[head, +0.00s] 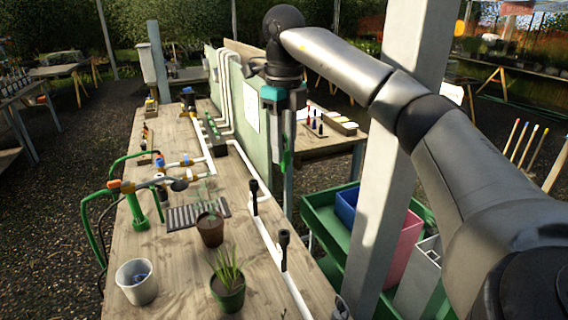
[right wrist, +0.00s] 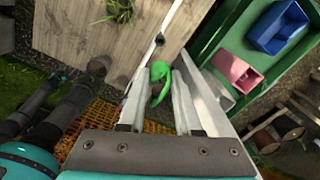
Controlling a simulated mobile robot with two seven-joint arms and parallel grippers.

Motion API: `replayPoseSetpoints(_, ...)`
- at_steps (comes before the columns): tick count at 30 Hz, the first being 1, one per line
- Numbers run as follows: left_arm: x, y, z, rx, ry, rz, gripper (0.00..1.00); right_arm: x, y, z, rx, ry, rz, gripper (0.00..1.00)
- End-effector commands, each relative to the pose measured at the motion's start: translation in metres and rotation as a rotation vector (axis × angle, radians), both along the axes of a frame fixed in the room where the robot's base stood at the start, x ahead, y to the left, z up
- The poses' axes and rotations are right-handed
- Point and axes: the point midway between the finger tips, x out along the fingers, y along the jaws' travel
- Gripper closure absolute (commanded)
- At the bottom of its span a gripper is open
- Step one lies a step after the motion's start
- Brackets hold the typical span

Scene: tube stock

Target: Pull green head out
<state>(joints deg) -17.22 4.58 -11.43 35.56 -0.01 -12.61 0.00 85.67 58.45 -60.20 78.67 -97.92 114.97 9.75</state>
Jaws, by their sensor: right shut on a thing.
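My right gripper (head: 285,150) hangs from the arm at the upper middle of the head view, in front of the grey-green upright panel. It is shut on the green head (head: 286,163), which shows as a narrow green piece below the fingers. In the right wrist view the green head (right wrist: 160,78) is between the two pale fingers of my right gripper (right wrist: 161,98), with its rounded end beyond them. Its lower part is partly hidden by the fingers. It is held above the bench, apart from the white pipe. My left gripper is not seen.
The wooden bench (head: 178,262) carries a white pipe (head: 265,232) with two upright black heads (head: 284,248), potted plants (head: 228,285) and a white bucket (head: 137,283). A white post (head: 385,170) stands near my right arm. A green shelf (head: 322,222) holds blue and pink bins.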

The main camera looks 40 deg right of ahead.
Motion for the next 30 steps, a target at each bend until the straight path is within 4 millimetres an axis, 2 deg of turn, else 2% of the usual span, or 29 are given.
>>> replayPoseSetpoints(4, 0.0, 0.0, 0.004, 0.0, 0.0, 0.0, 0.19, 0.0, 0.0, 0.009, -0.001, 0.001, 0.0, 1.0)
replayPoseSetpoints(17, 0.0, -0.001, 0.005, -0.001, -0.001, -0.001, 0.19, 0.0, 0.0, 0.009, 0.0, 0.001, 0.0, 1.0)
replayPoseSetpoints(30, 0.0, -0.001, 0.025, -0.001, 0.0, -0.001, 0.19, 0.0, 0.0, 0.028, -0.001, 0.001, 0.0, 1.0)
